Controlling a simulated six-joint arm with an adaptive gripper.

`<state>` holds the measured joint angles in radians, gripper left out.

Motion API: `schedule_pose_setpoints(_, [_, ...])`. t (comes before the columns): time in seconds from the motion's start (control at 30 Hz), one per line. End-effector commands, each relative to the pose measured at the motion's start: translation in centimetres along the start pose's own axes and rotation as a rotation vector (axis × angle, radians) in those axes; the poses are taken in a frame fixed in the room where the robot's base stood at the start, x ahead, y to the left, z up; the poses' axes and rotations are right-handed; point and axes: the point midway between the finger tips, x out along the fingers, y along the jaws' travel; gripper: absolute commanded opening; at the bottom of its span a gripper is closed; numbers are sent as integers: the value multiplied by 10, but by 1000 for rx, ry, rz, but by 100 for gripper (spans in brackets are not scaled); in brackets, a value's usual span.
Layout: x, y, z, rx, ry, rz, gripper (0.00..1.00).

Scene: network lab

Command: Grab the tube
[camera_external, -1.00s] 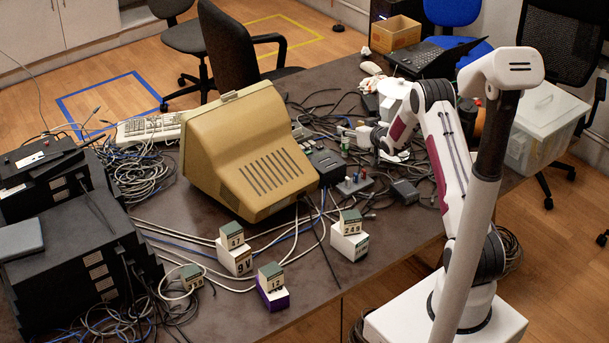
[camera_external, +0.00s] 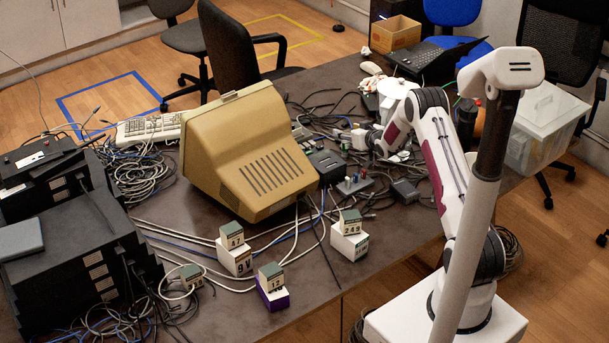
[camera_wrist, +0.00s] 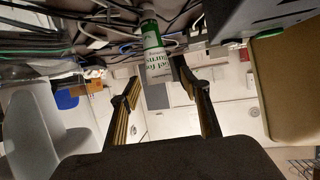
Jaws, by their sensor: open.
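The tube (camera_wrist: 155,52) is white with green lettering and a green band. In the wrist view it is at the upper middle, between the two finger lines of my gripper (camera_wrist: 157,88). The fingers are apart, one on each side of it; I cannot tell whether either touches it. In the external view my gripper (camera_external: 343,134) is low over the table, just right of the beige monitor. The tube shows there only as a small green and white spot (camera_external: 344,146) beside the fingers, partly hard to make out.
The beige monitor (camera_external: 245,150) stands close to the left of my gripper. A dark box (camera_external: 327,165) and a small grey box with coloured posts (camera_external: 354,184) sit in front of it. Tangled cables (camera_external: 320,112) lie around and behind. A laptop (camera_external: 432,58) is farther back.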

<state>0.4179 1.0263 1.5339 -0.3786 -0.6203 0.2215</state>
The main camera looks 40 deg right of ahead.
Motion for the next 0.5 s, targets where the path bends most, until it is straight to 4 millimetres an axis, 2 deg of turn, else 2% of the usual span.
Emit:
schedule_pose_setpoints(0.13, [0, 0, 0, 0, 0, 0, 44])
schedule_pose_setpoints(0.27, [0, 0, 0, 0, 0, 0, 10])
schedule_pose_setpoints(0.5, [0, 0, 0, 0, 1, 0, 9])
